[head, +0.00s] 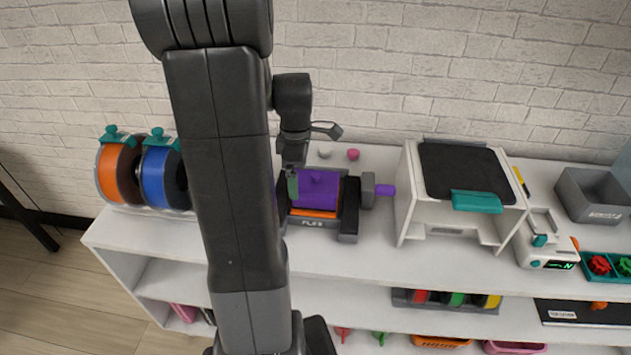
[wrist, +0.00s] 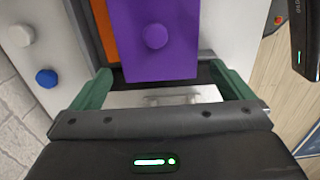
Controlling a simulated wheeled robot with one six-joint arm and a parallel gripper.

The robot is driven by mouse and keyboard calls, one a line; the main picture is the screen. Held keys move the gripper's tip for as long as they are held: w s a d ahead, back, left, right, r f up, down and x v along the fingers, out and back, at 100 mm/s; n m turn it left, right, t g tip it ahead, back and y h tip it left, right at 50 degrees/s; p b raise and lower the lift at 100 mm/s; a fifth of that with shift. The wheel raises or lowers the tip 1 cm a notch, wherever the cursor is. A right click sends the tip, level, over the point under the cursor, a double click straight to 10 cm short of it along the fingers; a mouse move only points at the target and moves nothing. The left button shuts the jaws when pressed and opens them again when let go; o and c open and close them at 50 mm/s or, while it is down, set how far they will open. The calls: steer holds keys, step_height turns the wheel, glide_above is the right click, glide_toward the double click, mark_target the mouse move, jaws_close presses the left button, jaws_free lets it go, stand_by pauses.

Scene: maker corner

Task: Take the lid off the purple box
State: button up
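A purple block-shaped top with a round purple knob (head: 318,180) sits in a dark grey frame on the white shelf top. I take it as the purple box with its lid; the seam is not clear. The purple top (wrist: 135,62) and its knob also show in the wrist view. An orange strip (head: 315,212) shows along its front edge. My gripper (wrist: 160,74) is open and empty, its green fingers apart at the near end of the purple top. In the head view my gripper (head: 293,185) is at the box's left, partly hidden by my arm.
A white machine (head: 417,205) stands further right. Orange (head: 114,172) and blue (head: 160,178) spools are at left. A pink knob (head: 353,154) lies behind the box. White shelf is clear in front.

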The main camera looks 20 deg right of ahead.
steer(key=c, duration=1)
steer(key=shift+r, duration=0.1)
